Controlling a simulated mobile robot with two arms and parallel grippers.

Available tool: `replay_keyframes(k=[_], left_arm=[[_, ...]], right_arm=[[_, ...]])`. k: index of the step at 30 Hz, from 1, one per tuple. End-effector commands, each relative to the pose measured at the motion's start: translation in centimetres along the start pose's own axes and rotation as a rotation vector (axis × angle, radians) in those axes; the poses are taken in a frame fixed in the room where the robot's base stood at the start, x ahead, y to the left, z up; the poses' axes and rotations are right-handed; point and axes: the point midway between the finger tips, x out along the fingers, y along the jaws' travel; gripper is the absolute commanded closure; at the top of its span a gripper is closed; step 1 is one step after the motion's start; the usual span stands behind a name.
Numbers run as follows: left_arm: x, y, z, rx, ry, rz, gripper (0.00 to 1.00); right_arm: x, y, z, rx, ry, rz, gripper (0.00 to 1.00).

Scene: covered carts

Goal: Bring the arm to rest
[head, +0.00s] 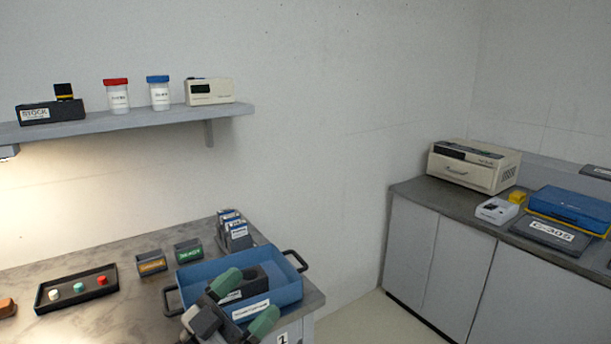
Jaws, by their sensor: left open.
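My left gripper (245,302), with green fingertips, is open at the front of the blue tray (292,286) on the left worktop. One fingertip overlaps the tray's interior in the head view and the other overlaps its front side. I see nothing between the fingers except the tray behind them. I cannot tell whether the fingers touch the tray. A dark block with a white label (252,283) lies in the tray, partly hidden by my gripper. My right gripper is out of view.
Around the tray on the worktop (110,255) are a black tray (107,283) with small coloured pieces, two small labelled boxes (188,252) and a dark rack (236,236). A shelf (150,118) hangs above. A cabinet (455,270) stands right; the floor between is clear.

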Motion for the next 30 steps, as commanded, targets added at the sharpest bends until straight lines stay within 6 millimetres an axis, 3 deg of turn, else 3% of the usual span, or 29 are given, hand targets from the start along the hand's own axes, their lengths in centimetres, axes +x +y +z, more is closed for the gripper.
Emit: replay_keyframes(k=[6,11,15,18,24,30], left_arm=[[-7.7,-3.5,2.9,-0.043,-0.175,-0.580,0.11],[-16.0,-2.7,7.3,-0.101,-0.565,-0.859,0.11],[-22.9,0.9,10.2,-0.175,-0.957,-0.921,0.11],[-26.4,3.8,11.1,-0.228,-1.177,-0.888,0.11],[-31.5,9.3,11.2,-0.327,-1.508,-0.741,0.11],[-35.1,14.4,9.9,-0.426,-1.748,-0.535,0.11]], right_arm=[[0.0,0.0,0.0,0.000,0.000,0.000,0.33],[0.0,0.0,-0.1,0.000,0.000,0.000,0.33],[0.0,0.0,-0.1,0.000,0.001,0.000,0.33],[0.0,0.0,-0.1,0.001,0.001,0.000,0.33],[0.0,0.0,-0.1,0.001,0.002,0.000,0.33],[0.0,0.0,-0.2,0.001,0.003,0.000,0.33]])
